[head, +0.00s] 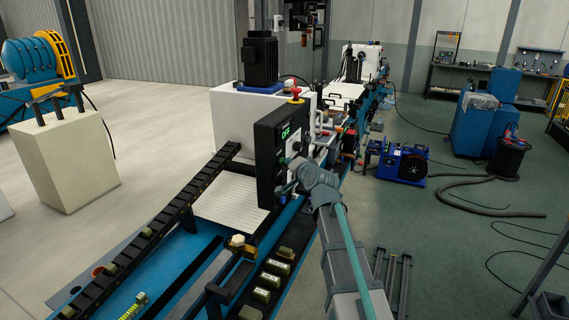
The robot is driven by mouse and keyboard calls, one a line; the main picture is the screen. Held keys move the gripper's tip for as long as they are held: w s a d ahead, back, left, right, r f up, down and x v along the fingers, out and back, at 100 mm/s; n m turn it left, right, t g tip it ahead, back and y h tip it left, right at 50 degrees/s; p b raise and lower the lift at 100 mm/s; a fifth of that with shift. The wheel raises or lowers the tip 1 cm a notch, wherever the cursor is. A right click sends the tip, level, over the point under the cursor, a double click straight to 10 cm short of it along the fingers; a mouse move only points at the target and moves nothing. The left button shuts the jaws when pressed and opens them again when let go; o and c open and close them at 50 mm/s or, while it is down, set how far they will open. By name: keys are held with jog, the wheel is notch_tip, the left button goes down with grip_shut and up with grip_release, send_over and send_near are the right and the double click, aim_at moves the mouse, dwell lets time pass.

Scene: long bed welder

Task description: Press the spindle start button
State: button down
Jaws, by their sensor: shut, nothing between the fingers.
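A black control panel (268,150) stands upright on the long bed welder, with a small green lit display (286,132) near its top. A pale round control (296,146) shows below the display. My gripper (284,189) is shut and empty, with its tip close to the lower part of the panel face. I cannot tell whether it touches the panel. The spindle start button cannot be made out; the panel face is seen at a steep angle and partly hidden by my gripper and wrist.
A red mushroom button (295,91) sits above the panel on a yellow base. A white machine housing (228,115) with a dark motor (259,63) stands behind. Labelled blocks (270,280) line the bed in front.

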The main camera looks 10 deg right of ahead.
jog(key=shift+s+d+b, duration=0.45)
jog(key=shift+d, duration=0.3)
jog(key=shift+d, duration=0.1)
jog(key=d, duration=0.1)
jog(key=s+d+b, duration=0.2)
jog(key=d, duration=0.1)
jog(key=shift+s, duration=0.25)
dwell(0.5)
